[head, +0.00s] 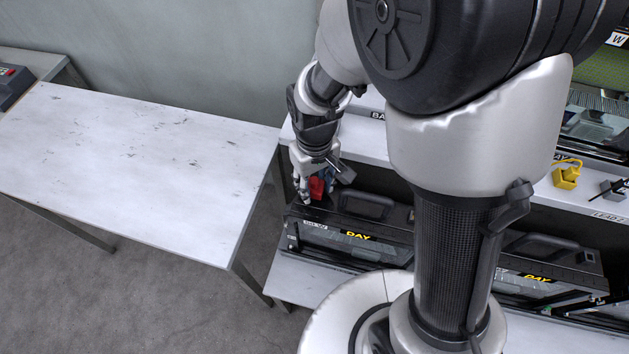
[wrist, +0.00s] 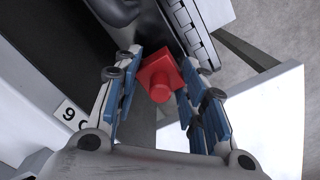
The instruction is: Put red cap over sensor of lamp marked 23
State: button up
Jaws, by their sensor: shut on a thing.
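The red cap (head: 317,188) is at the left end of the left lamp housing, between my fingers. It also shows in the wrist view (wrist: 160,78), a square red block with a round knob facing the camera. My gripper (head: 311,190) is shut on it, with blue-padded fingers on both sides in the wrist view (wrist: 155,80). The left lamp (head: 385,238) is a black housing with a handle and a yellow DAY label. I cannot see a sensor under the cap, nor tell whether the cap touches the housing. No mark 23 is readable.
A second DAY lamp (head: 540,262) stands to the right, partly behind my arm. A white shelf behind holds a yellow clip-like item (head: 566,177) and a dark one (head: 612,188). A scuffed white table (head: 130,160) on the left is bare. A partly hidden number tag (wrist: 70,115) shows in the wrist view.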

jog(key=shift+f+b, duration=0.45)
jog(key=shift+f, duration=0.1)
jog(key=o, duration=1)
jog(key=shift+o, duration=0.2)
